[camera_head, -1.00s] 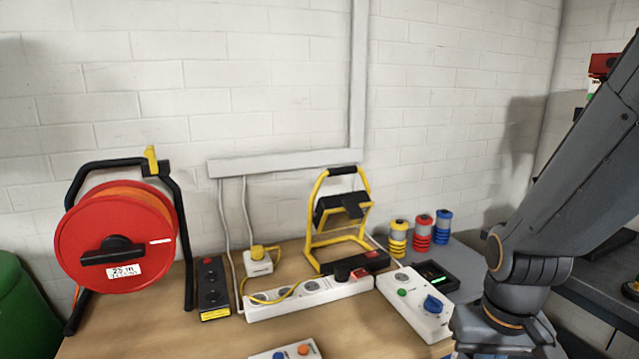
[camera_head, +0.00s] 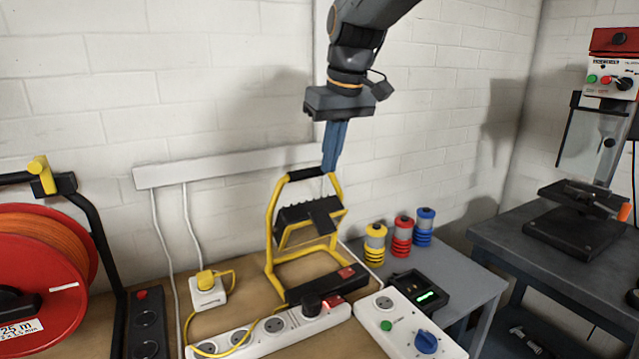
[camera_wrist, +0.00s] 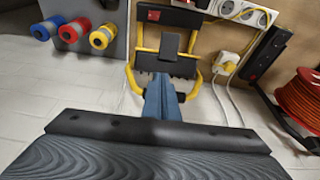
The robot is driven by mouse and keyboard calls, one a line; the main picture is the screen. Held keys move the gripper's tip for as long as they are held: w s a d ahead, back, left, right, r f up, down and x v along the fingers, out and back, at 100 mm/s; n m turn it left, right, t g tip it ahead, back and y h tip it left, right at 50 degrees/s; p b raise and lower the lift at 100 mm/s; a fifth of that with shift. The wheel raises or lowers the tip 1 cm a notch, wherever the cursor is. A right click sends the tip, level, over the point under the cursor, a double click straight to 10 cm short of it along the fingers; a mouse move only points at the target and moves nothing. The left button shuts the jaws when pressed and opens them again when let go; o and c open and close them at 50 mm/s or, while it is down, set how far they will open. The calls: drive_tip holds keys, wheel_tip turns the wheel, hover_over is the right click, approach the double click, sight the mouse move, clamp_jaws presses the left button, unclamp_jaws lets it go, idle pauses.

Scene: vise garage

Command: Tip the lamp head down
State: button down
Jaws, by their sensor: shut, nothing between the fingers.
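The work lamp has a yellow tube frame with a black top handle and a black finned head (camera_head: 308,214). It stands on the wooden bench near the wall. The lamp head also shows in the wrist view (camera_wrist: 168,50), between the yellow frame bars. My gripper (camera_head: 331,168) points down with its blue fingers together and empty. In the head view its tips overlap the right end of the top handle, above the head. In the wrist view the fingers (camera_wrist: 163,80) reach toward the lamp. I cannot tell whether they touch it.
A white power strip (camera_head: 270,335) and a white control box (camera_head: 410,325) lie in front of the lamp. Yellow, red and blue spools (camera_head: 402,237) stand to its right. A red cable reel (camera_head: 40,270) is at left. The wall is close behind.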

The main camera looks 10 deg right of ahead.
sight(322, 208)
drive_tip(key=p+x, duration=0.1)
drive_tip(key=x, duration=0.8)
drive_tip(key=shift+w+a+f+p, duration=0.15)
drive_tip(key=shift+w+a+p, duration=0.15)
drive_tip(key=shift+p, duration=0.1)
drive_tip(key=shift+d, duration=0.1)
drive_tip(key=shift+s+d+f, duration=0.25)
drive_tip(key=shift+s+f, duration=0.1)
drive_tip(key=shift+s, duration=0.2)
